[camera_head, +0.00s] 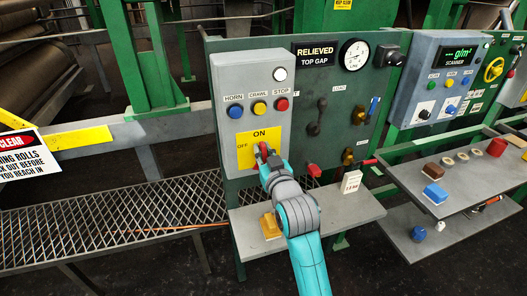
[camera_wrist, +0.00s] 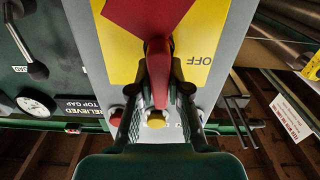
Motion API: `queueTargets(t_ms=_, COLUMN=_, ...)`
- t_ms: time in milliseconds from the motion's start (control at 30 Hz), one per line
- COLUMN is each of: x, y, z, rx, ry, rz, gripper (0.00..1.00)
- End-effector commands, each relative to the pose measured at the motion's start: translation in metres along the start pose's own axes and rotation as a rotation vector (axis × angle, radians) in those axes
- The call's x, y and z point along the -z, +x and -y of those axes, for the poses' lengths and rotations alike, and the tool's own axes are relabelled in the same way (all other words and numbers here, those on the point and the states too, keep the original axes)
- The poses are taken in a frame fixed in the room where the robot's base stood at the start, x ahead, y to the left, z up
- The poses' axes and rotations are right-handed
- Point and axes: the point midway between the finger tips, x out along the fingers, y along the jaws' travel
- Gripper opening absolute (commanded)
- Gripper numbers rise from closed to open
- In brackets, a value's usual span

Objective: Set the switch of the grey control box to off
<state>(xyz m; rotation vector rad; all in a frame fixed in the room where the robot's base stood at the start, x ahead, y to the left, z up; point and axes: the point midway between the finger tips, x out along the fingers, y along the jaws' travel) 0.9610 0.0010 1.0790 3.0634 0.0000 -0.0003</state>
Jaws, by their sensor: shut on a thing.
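The grey control box (camera_head: 222,85) stands on the left of the green panel. Its yellow switch plate (camera_head: 244,163) has ON at the top and OFF at the left. The red switch handle (camera_wrist: 158,60) runs from its wide red hub (camera_wrist: 150,15) toward the box's buttons, the ON side. My gripper (camera_head: 265,156) is at the plate, shut on the handle; its fingers (camera_wrist: 157,112) lie on either side of it in the wrist view. OFF (camera_wrist: 201,60) is clear of the handle there. The ON label is hidden in the wrist view.
Blue, yellow and red buttons (camera_head: 259,107) sit just above the plate. A red-handled lever (camera_head: 314,170) and other controls are to the right. A shelf (camera_head: 345,212) below holds a yellow block (camera_head: 270,226) and a white tag (camera_head: 351,182).

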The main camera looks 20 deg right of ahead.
Motion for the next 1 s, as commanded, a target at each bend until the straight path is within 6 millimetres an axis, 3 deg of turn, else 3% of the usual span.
queueTargets(t_ms=267, x=0.000, y=0.000, z=0.004, rx=0.001, ry=-0.148, rz=0.000, gripper=0.00)
queueTargets(t_ms=1000, x=-0.008, y=0.000, z=0.019, rx=0.001, ry=-0.842, rz=0.000, gripper=0.00)
